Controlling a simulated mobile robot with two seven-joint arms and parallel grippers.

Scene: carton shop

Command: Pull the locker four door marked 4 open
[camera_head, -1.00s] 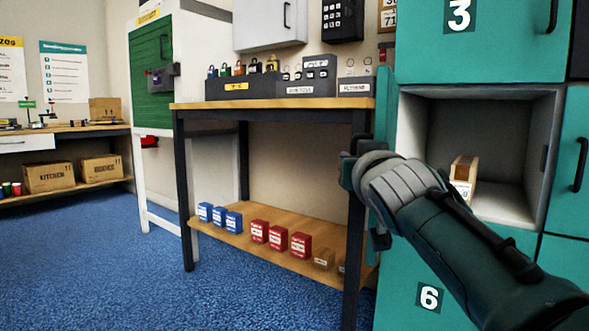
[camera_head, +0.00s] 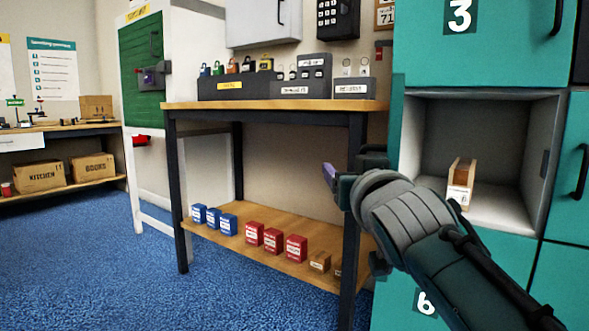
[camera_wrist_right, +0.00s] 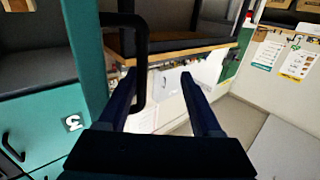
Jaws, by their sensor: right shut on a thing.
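The locker compartment (camera_head: 430,135) between the doors marked 3 and 6 stands uncovered. A teal panel seen edge-on (camera_head: 396,140) at its left side looks like its door, swung out; no 4 is visible. My right gripper (camera_head: 331,178) is at that panel's outer side, its tip just left of it. In the right wrist view a black handle (camera_wrist_right: 141,65) stands out from the teal panel edge (camera_wrist_right: 84,50). The handle runs down beside the left finger, and my right gripper (camera_wrist_right: 158,80) is shut on it, though the grip is partly hidden. My left gripper is out of view.
A small carton (camera_head: 460,184) stands inside the compartment. Door 3 (camera_head: 500,55) above and door 6 (camera_head: 400,303) below are shut. A workbench (camera_head: 270,106) with padlocks and a lower shelf of boxes stands close left. Blue floor (camera_head: 110,260) is free further left.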

